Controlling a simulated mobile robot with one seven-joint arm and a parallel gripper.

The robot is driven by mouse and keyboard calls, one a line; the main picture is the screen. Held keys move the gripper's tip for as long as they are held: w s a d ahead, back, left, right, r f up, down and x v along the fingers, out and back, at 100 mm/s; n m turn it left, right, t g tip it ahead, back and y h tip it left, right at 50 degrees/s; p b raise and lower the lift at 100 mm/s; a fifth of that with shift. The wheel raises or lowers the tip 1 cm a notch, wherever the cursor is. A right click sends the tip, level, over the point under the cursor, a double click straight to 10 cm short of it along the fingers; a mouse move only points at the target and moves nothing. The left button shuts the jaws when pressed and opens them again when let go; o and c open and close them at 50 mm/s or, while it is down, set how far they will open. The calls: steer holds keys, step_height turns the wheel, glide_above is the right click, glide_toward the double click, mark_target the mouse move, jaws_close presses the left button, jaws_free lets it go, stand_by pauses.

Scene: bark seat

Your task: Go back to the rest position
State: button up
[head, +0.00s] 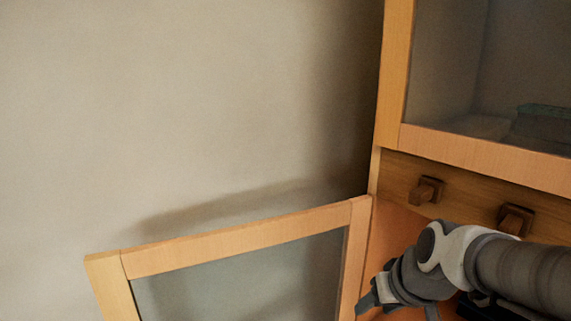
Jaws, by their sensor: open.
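My gripper (396,305) is at the lower right of the head view, at the end of my grey and white arm. It is open, with its fingers pointing down and left and partly cut off by the bottom edge. I see nothing held between the fingers. It is in front of the lower part of a wooden cabinet (393,225), to the right of an open glass door (235,247). I cannot tell whether it touches the cabinet.
The open door has a light wood frame and swings out to the left. Two dark wooden knobs (425,190) (515,219) sit above my arm. An upper glass door (480,150) appears closed, with a dim greenish object (543,124) behind it. A bare wall (180,110) fills the left.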

steer(key=s+a+r+h+p, duration=0.1)
steer(key=s+r, duration=0.2)
steer(key=s, duration=0.3)
steer(key=s+a+r, duration=0.1)
steer(key=s+r, duration=0.2)
steer(key=s, duration=0.2)
step_height(320, 180, up, 19)
steer(key=p, duration=1.9)
steer(key=shift+d, duration=0.2)
